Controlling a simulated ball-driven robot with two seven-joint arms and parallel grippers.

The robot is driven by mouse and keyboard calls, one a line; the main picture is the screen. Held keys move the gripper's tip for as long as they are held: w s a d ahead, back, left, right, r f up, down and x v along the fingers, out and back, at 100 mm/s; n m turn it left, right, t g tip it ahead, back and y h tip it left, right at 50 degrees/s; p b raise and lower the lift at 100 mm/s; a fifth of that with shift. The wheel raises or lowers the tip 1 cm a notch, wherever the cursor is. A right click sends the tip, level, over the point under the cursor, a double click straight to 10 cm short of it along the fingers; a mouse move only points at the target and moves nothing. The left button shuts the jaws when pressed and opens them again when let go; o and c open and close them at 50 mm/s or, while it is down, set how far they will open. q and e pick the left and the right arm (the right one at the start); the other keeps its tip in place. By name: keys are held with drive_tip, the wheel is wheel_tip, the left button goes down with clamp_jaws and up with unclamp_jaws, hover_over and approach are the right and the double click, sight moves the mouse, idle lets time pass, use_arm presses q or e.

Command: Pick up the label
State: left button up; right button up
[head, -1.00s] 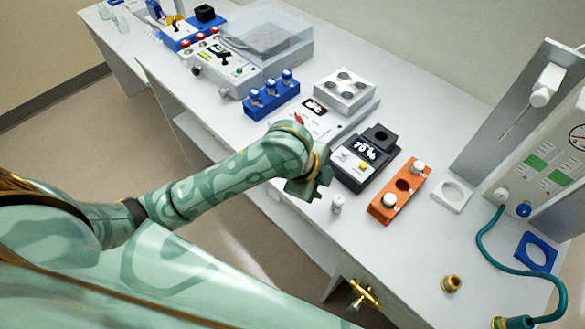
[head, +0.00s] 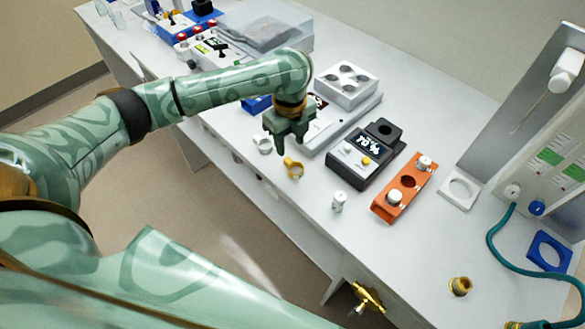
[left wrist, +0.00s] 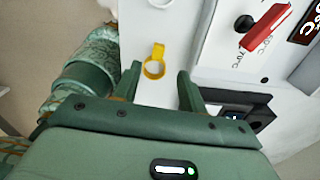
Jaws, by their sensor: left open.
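A small yellow ring with a flat tab (head: 293,167) lies on the white bench in the head view, near its front edge. It is the most tag-like piece I see, but no writing shows on it, so I cannot be sure it is the label. My left gripper (head: 287,136) points down, just behind and above it, open and empty. In the left wrist view the yellow ring (left wrist: 154,68) shows ahead, in line with the gap between the open fingers of my left gripper (left wrist: 154,88). My right gripper is not in view.
A white ring (head: 263,143) lies left of the yellow one. A dark device with a display (head: 362,160), an orange holder (head: 403,190) and a small clear vial (head: 339,201) stand to the right. A white instrument with a red switch (left wrist: 262,30) is close beside the gripper.

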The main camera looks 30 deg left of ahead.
sight(289, 161)
use_arm(q)
wheel_tip(289, 161, down, 7)
drive_tip(key=b, duration=0.3)
drive_tip(key=shift+s+a+r, duration=0.1)
drive_tip(key=shift+s+r, duration=0.05)
drive_tip(key=shift+r, duration=0.2)
clamp_jaws()
